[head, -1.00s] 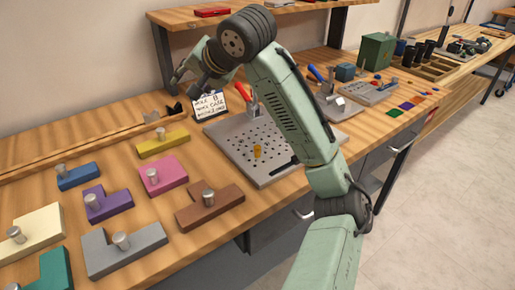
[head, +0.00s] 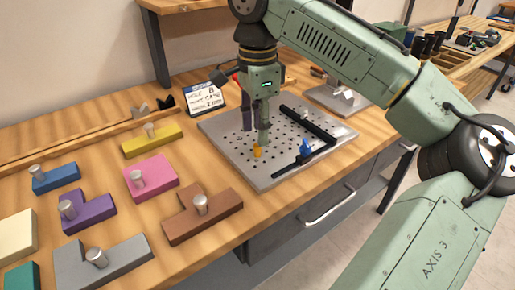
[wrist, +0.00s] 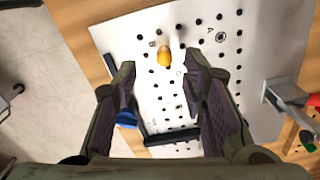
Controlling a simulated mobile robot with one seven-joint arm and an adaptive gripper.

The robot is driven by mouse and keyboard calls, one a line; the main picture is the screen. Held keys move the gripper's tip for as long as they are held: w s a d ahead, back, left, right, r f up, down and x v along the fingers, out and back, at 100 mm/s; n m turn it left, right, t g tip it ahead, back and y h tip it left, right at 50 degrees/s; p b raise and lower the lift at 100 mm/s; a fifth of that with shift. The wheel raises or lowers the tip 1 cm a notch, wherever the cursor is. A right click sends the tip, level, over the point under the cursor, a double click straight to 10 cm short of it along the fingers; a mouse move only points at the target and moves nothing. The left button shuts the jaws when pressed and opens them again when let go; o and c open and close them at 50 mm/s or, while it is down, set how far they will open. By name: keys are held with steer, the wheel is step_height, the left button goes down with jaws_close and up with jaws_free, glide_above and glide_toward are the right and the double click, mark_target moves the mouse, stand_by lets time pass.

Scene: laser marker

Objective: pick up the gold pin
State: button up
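The gold pin (head: 257,151) stands on the perforated grey plate (head: 265,180), near its front left part. In the wrist view the gold pin (wrist: 164,58) shows just beyond the fingertips, roughly between them. My gripper (head: 256,137) points down over the plate, close to the pin. In the wrist view my gripper (wrist: 160,70) is open, with nothing between its fingers. The pin's lower end is hidden, and I cannot tell the exact height of the fingertips above it.
A black angled bar (head: 315,130) and a blue knob (head: 306,147) lie on the plate right of the pin. A written sign (head: 204,97) stands behind left. A clamp (wrist: 285,95) sits at the plate's edge. Coloured blocks with metal knobs, including a brown one (head: 180,224), fill the left bench.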

mark_target(257, 145)
steer(key=shift+w+f+p, duration=0.15)
steer(key=shift+f+p, duration=0.15)
steer(key=shift+f, duration=1.1)
steer(key=shift+w+f+p, duration=0.1)
steer(key=shift+f+p, duration=0.15)
steer(key=shift+f, duration=1.1)
steer(key=shift+c, duration=0.5)
jaws_close()
